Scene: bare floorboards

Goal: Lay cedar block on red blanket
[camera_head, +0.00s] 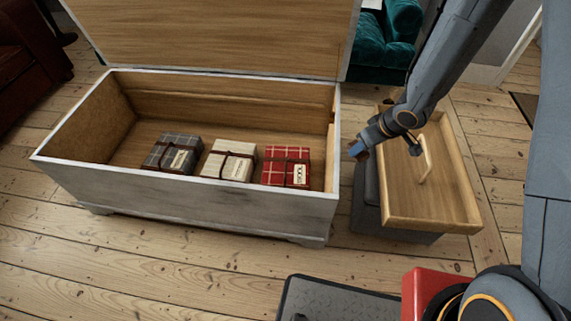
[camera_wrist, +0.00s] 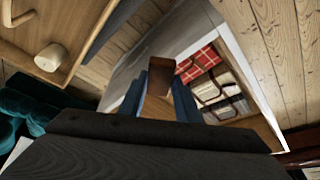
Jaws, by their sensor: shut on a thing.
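My gripper (camera_head: 360,147) is between the open chest and the wooden tray, above the floor gap. It is shut on the cedar block (camera_wrist: 160,72), a small brown block between the blue fingertips in the wrist view. In the head view the block (camera_head: 356,149) shows only as a small reddish-brown patch at the fingertips. The red blanket (camera_head: 287,166) is a folded red plaid bundle with a dark strap and pale label, at the right of the row inside the chest. It also shows in the wrist view (camera_wrist: 200,64), past the block and apart from it.
The chest (camera_head: 190,190) has a pale rim and its lid stands open behind. A grey blanket (camera_head: 172,154) and a cream blanket (camera_head: 229,159) lie left of the red one. The wooden tray (camera_head: 430,222) on a dark stool holds a light wooden object (camera_head: 425,160).

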